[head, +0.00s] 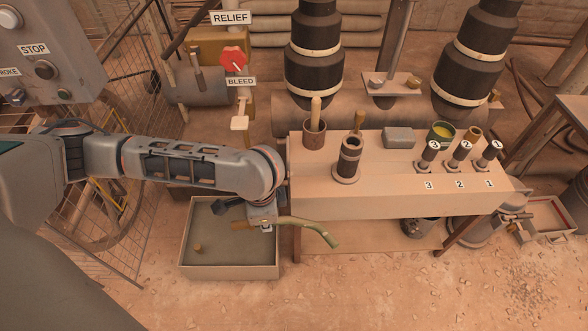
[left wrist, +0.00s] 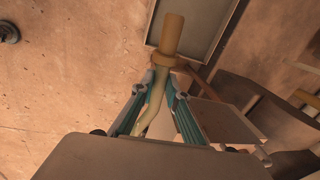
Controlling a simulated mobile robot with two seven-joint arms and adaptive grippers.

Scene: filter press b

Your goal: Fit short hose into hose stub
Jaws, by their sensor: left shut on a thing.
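My left gripper (head: 264,224) is shut on the short hose (head: 318,231), above the right side of a shallow tray. The hose is olive green and curved; its bent green end sticks out to the right, and a brownish end shows to the left. In the left wrist view, the fingers (left wrist: 162,90) close around the hose (left wrist: 151,113), just below a tan collar and straight end piece (left wrist: 172,35). My right gripper is not in view.
The shallow tray (head: 229,271) lies on the ground beside a wooden bench (head: 380,206). The bench carries a black cylinder (head: 349,158), a brown cup (head: 314,134), a grey block (head: 398,137) and numbered levers (head: 459,154). A red valve (head: 233,60) stands behind my arm. Ground in front is clear.

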